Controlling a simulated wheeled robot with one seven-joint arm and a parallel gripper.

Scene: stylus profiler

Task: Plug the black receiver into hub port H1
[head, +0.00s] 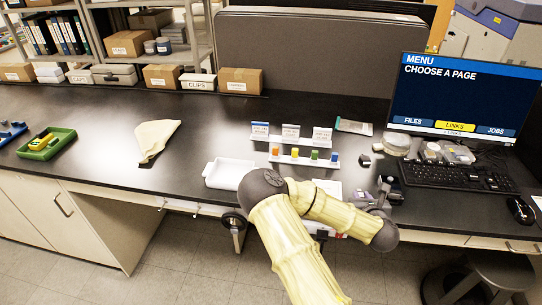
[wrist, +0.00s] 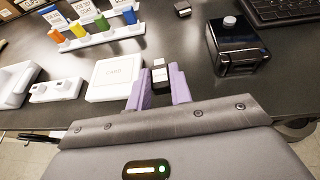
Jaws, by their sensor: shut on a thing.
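My gripper (wrist: 159,84) shows in the wrist view with its two purple fingers shut on a small black receiver (wrist: 160,75) with a pale label on it. The receiver is held over the dark bench, just right of a white card. No hub port marked H1 can be read in either view. A black box with a silver knob (wrist: 238,45) stands to the right of the gripper; I cannot tell whether it is the hub.
A white card (wrist: 115,78), a low white block (wrist: 55,90) and a white tray (head: 228,173) lie to the left. A white rack (head: 305,160) holds colored sticks behind. A small black block (head: 364,160) and a keyboard (head: 457,176) are at the right.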

